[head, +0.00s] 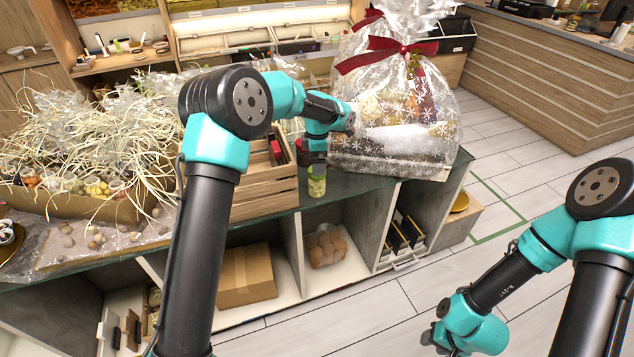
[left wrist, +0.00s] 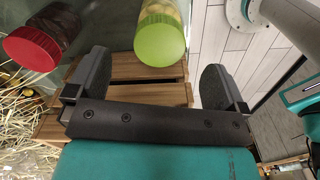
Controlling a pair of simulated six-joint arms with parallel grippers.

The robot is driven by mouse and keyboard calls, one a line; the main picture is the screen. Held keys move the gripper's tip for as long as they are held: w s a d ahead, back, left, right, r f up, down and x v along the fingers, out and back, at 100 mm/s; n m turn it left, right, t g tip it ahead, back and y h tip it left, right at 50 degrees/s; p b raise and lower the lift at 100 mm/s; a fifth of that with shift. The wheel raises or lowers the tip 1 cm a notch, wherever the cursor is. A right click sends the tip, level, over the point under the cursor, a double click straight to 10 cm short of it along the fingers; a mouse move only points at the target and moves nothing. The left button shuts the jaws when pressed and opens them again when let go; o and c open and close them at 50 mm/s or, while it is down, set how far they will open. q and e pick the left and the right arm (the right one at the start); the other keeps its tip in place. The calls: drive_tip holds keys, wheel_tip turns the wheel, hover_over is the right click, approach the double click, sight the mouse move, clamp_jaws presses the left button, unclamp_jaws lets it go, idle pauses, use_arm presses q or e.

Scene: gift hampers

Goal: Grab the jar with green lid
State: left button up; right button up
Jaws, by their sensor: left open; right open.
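The jar with the green lid (head: 317,187) stands near the front edge of the green counter, beside the wooden crate. In the left wrist view its green lid (left wrist: 160,42) shows just beyond the gap between the fingers. My left gripper (left wrist: 155,68) is open and empty, with one finger toward each side of the jar and no visible contact. In the head view the left wrist is right above the jar, and its fingers are hard to make out. My right gripper (head: 436,340) is open, low over the floor at the right, far from the jar.
A jar with a red lid (left wrist: 35,45) stands left of the green-lidded one. The wooden crate (head: 262,190) is close by on the left. A wrapped hamper with a red bow (head: 400,110) stands on the right. A straw-filled box (head: 120,205) takes up the left.

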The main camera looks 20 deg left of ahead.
sight(317, 181)
use_arm(q)
drive_tip(key=shift+f, duration=1.3)
drive_tip(key=shift+f, duration=2.6)
drive_tip(key=shift+c, duration=0.4)
drive_tip(key=c, duration=1.2)
drive_tip(key=shift+o, duration=0.2)
drive_tip(key=shift+r, duration=0.25)
